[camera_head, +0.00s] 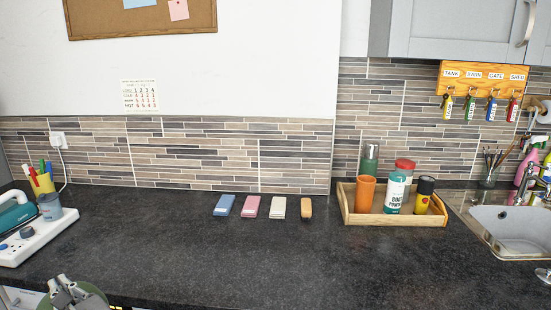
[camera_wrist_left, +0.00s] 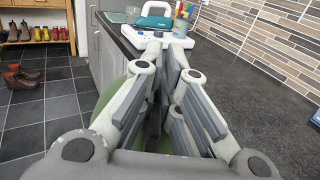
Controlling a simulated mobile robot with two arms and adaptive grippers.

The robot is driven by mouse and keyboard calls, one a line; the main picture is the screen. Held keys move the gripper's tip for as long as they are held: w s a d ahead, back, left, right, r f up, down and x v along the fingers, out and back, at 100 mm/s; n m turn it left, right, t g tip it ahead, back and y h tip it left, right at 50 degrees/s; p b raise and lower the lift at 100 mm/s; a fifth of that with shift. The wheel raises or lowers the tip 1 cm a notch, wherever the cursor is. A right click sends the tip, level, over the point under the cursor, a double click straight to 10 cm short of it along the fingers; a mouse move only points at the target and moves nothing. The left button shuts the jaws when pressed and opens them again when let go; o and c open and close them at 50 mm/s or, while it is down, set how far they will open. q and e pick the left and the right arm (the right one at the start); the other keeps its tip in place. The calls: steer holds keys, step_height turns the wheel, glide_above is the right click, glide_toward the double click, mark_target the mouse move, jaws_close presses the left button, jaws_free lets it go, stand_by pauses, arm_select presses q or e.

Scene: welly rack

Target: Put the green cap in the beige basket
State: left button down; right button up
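My left gripper (camera_head: 75,291) is at the bottom left of the head view, low by the counter's front edge. In the left wrist view its fingers (camera_wrist_left: 166,60) lie close together. A rounded green thing, which looks like the green cap (camera_wrist_left: 112,90), shows behind and between the fingers, partly hidden by them. The beige basket is not in view. My right gripper is not in view.
The dark counter (camera_head: 250,260) is clear in front. A wooden tray (camera_head: 395,219) with bottles stands at the right, beside the sink (camera_head: 515,228). A white power strip (camera_head: 35,240) lies at the left. A shoe rack (camera_wrist_left: 35,42) and boots (camera_wrist_left: 20,78) show on the floor side.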

arm_select(q)
steer(key=s+d+f+m+t+h, duration=0.2)
steer(key=s+d+f+m+h, duration=0.1)
steer(key=d+h, duration=0.2)
steer(key=s+d+f+m+t+h, duration=0.3)
steer(key=s+d+m+h, duration=0.1)
steer(key=d, duration=0.5)
steer(key=s+d+f+m+t+h, duration=0.2)
steer(key=s+d+f+m+h, duration=0.1)
steer(key=d, duration=0.4)
steer(key=s+h, duration=0.1)
steer(key=h, duration=0.1)
steer(key=shift+s+d+m+t+h, duration=0.15)
steer(key=shift+d+m+t+h, duration=0.15)
steer(key=shift+d+m+h, duration=0.1)
